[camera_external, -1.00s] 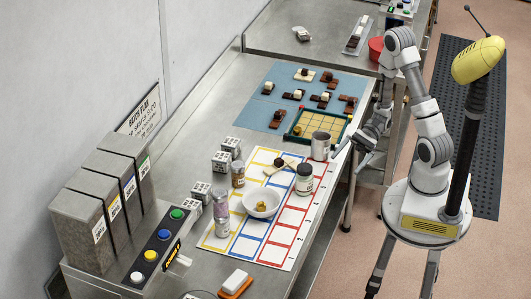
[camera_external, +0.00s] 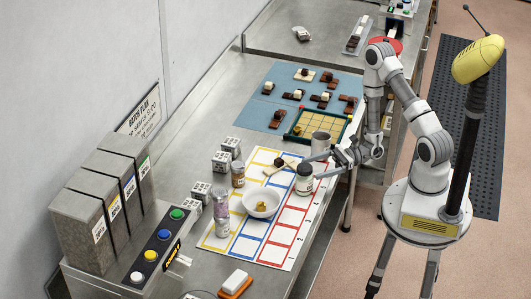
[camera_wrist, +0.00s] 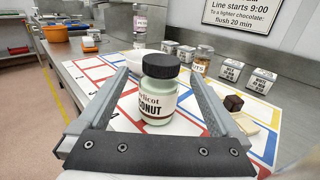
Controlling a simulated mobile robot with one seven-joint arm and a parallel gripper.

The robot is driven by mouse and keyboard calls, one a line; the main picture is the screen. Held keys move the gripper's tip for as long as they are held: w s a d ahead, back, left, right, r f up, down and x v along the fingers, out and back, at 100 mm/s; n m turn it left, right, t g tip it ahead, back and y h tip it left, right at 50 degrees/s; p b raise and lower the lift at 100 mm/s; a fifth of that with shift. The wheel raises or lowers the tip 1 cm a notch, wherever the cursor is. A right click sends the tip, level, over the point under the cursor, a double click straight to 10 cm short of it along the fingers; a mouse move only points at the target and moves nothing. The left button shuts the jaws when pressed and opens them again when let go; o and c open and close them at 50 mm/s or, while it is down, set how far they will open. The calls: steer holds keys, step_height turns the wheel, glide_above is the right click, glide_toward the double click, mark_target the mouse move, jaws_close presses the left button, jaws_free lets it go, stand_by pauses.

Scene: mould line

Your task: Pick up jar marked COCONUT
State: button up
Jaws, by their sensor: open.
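The jar marked COCONUT (camera_wrist: 158,97) has a black lid, a pale green-white body and a cream label with dark letters ending in "ONUT". It stands upright on the coloured grid sheet (camera_external: 281,235). My gripper (camera_external: 325,165) is open and reaches in from the right. In the wrist view my gripper (camera_wrist: 160,90) has one finger on each side of the jar, with gaps visible, so the fingers look clear of it.
A white bowl (camera_external: 261,205) stands left of the jar. A dark cube (camera_wrist: 233,103) lies on a wooden piece nearby.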

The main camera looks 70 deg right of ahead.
mark_target(298, 171)
steer(key=x, duration=0.3)
steer(key=p+x, duration=0.1)
steer(key=x, duration=0.3)
steer(key=shift+w+a+r, duration=0.2)
steer(key=shift+w, duration=0.05)
jaws_close()
stand_by(0.3)
